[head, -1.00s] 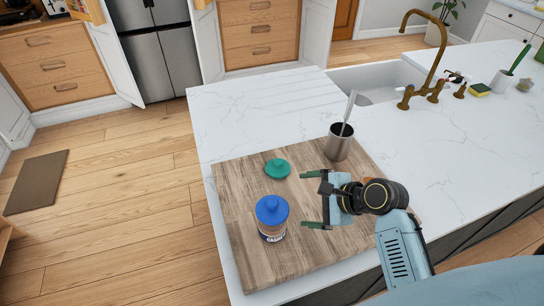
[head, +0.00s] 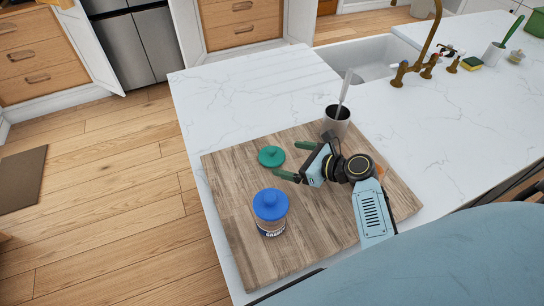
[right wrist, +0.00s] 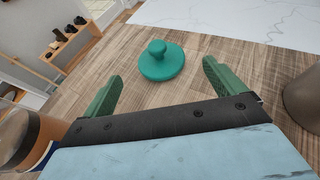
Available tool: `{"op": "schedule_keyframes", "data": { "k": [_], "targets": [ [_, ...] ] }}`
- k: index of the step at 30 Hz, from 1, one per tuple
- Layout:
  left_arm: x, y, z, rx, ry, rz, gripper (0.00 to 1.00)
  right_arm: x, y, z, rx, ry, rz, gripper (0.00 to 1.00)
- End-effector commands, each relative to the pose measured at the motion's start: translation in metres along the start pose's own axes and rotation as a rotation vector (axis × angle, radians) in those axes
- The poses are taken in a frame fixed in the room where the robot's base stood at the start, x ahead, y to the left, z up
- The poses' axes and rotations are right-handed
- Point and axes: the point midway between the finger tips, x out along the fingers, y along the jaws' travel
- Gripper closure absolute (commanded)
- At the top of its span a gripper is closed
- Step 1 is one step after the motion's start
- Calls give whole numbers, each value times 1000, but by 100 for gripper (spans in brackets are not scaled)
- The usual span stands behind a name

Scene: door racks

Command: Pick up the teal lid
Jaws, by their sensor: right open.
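The teal lid (head: 271,156) lies flat on the wooden board, knob up. It also shows in the right wrist view (right wrist: 161,62), ahead of my fingers and roughly between their lines. My right gripper (head: 290,160) is open and empty, just to the right of the lid in the head view, with its green fingers pointing at it. In the right wrist view the fingers (right wrist: 160,85) stand apart with bare board between them. I see no contact with the lid. My left gripper is not in view.
The wooden board (head: 240,185) lies on the white counter (head: 230,95). A jar with a blue lid (head: 270,212) stands in front of the teal lid. A metal cup (head: 337,122) holding a utensil stands behind my right gripper. The sink (head: 375,60) is at the back.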

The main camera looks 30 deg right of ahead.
Motion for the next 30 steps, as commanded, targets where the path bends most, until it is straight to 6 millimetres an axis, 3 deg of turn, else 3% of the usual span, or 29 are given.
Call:
{"op": "schedule_keyframes", "data": {
  "k": [4, 13, 23, 30],
  "targets": [
    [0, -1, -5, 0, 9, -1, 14, 12, 0, 0, 0, 2, 1, 5],
    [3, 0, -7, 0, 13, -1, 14, 58, 1, 0, 0, 2, 1, 5],
    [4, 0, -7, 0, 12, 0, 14, 64, 1, 0, -1, 3, 1, 5],
    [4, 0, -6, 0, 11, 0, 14, 64, 0, 0, -1, 3, 1, 36]
  ]
}}
